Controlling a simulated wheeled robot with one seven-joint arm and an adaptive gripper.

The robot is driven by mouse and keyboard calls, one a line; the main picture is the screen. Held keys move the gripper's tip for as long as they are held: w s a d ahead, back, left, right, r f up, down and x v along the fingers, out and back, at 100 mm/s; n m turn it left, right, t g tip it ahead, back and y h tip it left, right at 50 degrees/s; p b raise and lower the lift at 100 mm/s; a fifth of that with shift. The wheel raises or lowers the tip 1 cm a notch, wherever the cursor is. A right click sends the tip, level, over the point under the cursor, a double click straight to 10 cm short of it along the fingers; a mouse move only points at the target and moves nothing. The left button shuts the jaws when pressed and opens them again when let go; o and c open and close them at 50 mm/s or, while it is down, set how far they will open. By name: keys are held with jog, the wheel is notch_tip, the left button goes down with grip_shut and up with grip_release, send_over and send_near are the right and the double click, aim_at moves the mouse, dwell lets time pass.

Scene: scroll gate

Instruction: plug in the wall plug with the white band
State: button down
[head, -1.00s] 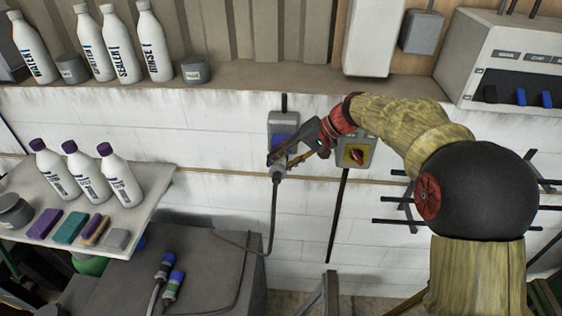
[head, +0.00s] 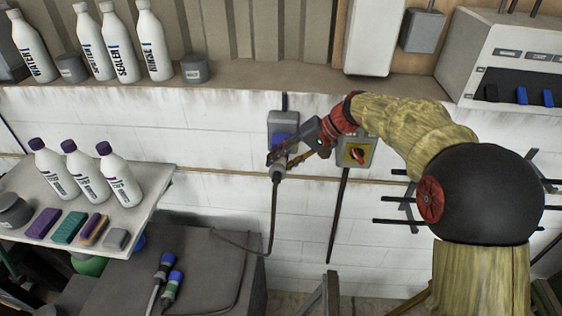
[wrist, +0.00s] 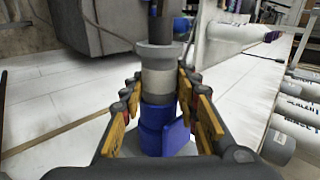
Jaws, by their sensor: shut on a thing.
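The plug with the white band (wrist: 157,84) is between the fingers of my gripper (wrist: 159,105) in the wrist view. Its grey collar and cable show beyond the band. In the head view the plug (head: 278,170) is at the wall socket, with its cable hanging down. My gripper (head: 290,160) is shut on it from the right. The wall socket is a grey box (head: 283,118) with blue parts; its blue lid (wrist: 176,137) stands beside the plug's blue end in the wrist view. The plug's end is in line with the blue socket and appears to meet it; the insertion depth is hidden.
A yellow switch plate with a red knob (head: 356,151) is just right of the socket, close to my wrist. Two other plugs (head: 168,277) lie on a grey box (head: 215,270) below. A shelf with bottles (head: 150,170) is at left.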

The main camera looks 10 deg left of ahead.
jog(key=shift+w, duration=0.25)
dwell(0.4)
jog(key=c, duration=1.2)
grip_release()
jog(key=shift+o, duration=0.2)
jog(key=o, duration=0.5)
